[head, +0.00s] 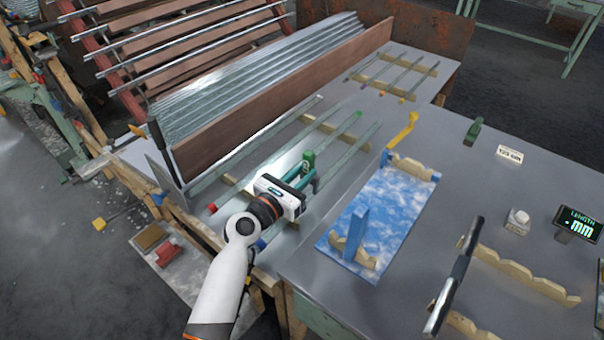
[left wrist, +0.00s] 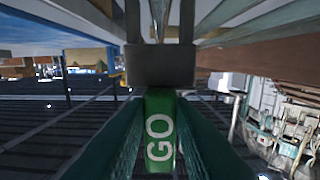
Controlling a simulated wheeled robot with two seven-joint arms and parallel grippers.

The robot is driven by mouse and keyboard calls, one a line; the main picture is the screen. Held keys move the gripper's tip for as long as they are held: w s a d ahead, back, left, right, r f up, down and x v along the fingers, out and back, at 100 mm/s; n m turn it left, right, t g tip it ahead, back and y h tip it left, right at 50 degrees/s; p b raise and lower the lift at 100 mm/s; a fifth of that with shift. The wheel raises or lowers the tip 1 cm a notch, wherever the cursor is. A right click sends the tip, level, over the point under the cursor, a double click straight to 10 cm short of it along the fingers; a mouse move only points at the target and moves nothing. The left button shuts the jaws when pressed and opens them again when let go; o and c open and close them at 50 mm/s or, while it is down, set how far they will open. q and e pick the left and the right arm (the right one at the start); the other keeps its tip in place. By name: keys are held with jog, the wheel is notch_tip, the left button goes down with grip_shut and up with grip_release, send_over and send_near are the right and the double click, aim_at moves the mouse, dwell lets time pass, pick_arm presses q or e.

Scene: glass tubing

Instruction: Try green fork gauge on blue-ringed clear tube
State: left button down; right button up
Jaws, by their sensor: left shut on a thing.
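My left gripper (head: 306,178) is shut on the green fork gauge (head: 308,160), held upright over the rack of tubes on the left part of the bench. In the left wrist view the gauge (left wrist: 160,135) shows the word GO between the two fingers, with a dark grey block beyond it. A blue ring (head: 261,244) shows just below the wrist, at the near end of a clear tube that my gripper partly hides. A tube (head: 350,151) on the gripper's right seems to be the same one. I cannot tell whether the fork touches a tube. My right gripper is not in view.
A red ring (head: 212,208) marks a tube end to the left. A brown board (head: 280,95) stands behind the tubes. The blue-white mat (head: 385,205) carries a blue post (head: 356,232) and wooden cradles. A length display (head: 578,224) stands at right. A dark bar (head: 455,275) rests on wooden supports.

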aim_at(306, 160)
pick_arm(q)
jog(key=shift+f+b, duration=1.25)
jog(key=shift+f, duration=0.45)
dwell(1.6)
jog(key=shift+r, duration=0.15)
dwell(1.1)
jog(key=shift+r+p, duration=3.35)
jog(key=shift+p, duration=0.45)
